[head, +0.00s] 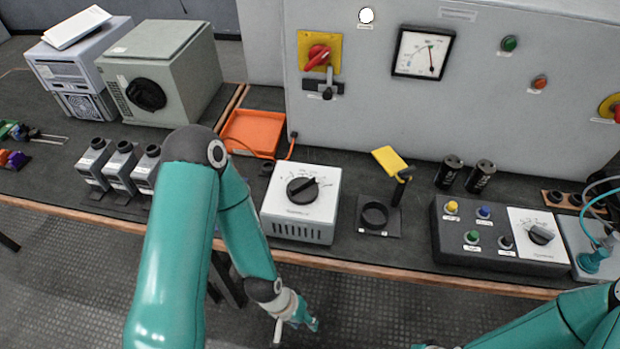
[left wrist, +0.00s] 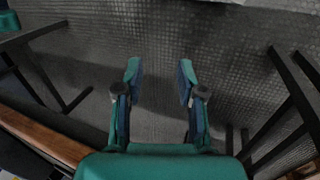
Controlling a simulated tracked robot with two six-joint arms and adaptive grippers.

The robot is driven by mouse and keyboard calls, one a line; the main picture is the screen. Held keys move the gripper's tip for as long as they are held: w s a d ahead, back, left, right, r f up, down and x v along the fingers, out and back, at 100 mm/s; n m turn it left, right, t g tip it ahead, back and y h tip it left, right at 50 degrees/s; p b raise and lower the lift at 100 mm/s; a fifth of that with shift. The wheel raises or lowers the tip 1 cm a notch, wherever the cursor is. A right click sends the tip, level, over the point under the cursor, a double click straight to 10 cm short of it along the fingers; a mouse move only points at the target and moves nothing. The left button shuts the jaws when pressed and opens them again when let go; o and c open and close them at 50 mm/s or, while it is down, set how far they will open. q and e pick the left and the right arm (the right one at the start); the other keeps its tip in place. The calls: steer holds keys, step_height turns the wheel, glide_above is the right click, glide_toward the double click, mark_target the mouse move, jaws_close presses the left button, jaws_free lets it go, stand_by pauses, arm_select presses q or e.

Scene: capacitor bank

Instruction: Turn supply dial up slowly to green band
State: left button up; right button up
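A white box with a large black dial (head: 302,190) stands near the table's front edge in the head view, with a printed scale around the knob. A second, smaller dial (head: 541,235) sits on a white plate of the control box at the right. The labels are too small to tell which is the supply dial. A gauge (head: 423,53) with a red needle and a small green mark hangs on the grey cabinet. My left gripper (head: 301,325) is low, in front of the table and apart from the dials. The left wrist view shows its fingers (left wrist: 160,78) open and empty over the floor.
The control box (head: 480,255) carries several coloured buttons.

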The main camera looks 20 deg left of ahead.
arm_select(q)
steer(key=shift+w+d, duration=0.2)
steer(key=shift+d, duration=0.05)
arm_select(e)
steer(key=shift+d, duration=0.25)
